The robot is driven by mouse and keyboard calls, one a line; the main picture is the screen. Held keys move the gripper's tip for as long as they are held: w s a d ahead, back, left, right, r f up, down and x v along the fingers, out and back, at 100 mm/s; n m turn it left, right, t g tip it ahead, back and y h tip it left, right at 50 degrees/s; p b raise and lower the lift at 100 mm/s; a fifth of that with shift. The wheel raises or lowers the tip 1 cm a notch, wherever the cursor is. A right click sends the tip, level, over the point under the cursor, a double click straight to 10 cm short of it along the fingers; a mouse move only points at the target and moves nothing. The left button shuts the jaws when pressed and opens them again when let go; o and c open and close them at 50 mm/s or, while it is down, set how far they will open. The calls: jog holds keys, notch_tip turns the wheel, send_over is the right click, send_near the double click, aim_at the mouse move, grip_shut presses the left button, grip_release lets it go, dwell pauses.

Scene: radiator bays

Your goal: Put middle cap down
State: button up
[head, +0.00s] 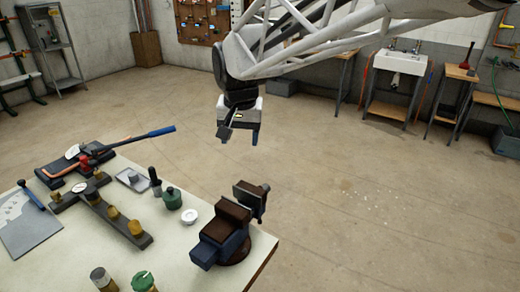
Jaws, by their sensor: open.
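My gripper (238,134) hangs in the air beyond the table's back right edge, over the floor. It is open, and I see nothing held between its fingers. A dark bar (121,222) on the table carries several brass-coloured, cap-like pieces, one of them the brass piece (112,212) partway along the bar. Another brass piece (135,228) sits near the bar's front end. A white round ring-like piece (189,216) lies flat on the table beside a green jar (172,199). I cannot tell which of these is the middle cap.
A dark vise (222,235) stands at the table's (190,265) right edge. A blue-handled wrench (148,133), a grey tray (132,179), a grey plate (30,232) and a green-topped jar (144,282) also occupy the table. Open floor lies to the right.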

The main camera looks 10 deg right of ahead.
jog(key=s+d+f+n, duration=0.1)
jog(key=s+d+f, duration=0.1)
jog(key=s, duration=0.5)
jog(key=s+d+f+n, duration=0.1)
jog(key=s+d, duration=0.3)
jog(key=s, duration=0.4)
jog(key=s+d+f+n, duration=0.1)
jog(key=s+d+f, duration=0.1)
jog(key=s, duration=0.6)
jog(key=shift+d+f+t, duration=0.4)
jog(key=shift+d, duration=0.45)
